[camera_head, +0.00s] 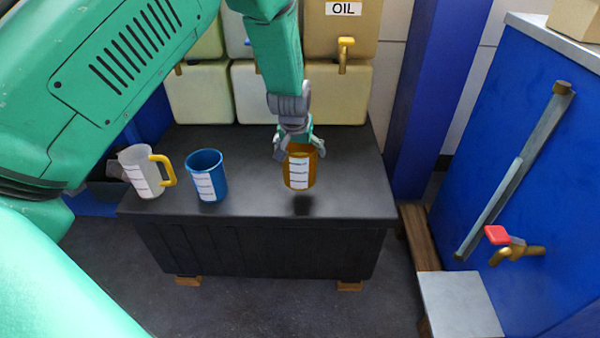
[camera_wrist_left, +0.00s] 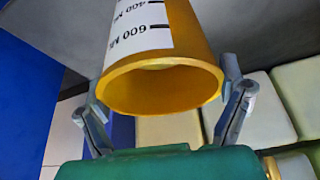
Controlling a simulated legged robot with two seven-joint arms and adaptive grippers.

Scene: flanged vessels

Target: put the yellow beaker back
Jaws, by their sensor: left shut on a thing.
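The yellow beaker (camera_head: 300,168) has a white scale label and hangs upright a little above the black bench top (camera_head: 345,192), with a dark shadow on the bench beneath it. My left gripper (camera_head: 299,148) comes from above and behind and is shut on the beaker, one finger on each side. In the left wrist view the beaker (camera_wrist_left: 165,80) fills the space between the two fingers (camera_wrist_left: 165,105), its open rim toward the camera. My right gripper is not in view.
A blue beaker (camera_head: 206,178) and a white jug (camera_head: 143,172) with a yellow handle stand at the left of the bench. Pale containers (camera_head: 200,95) and an oil tank (camera_head: 343,30) with a tap stand behind. A blue tank (camera_head: 540,150) with a red-handled tap (camera_head: 498,236) stands right.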

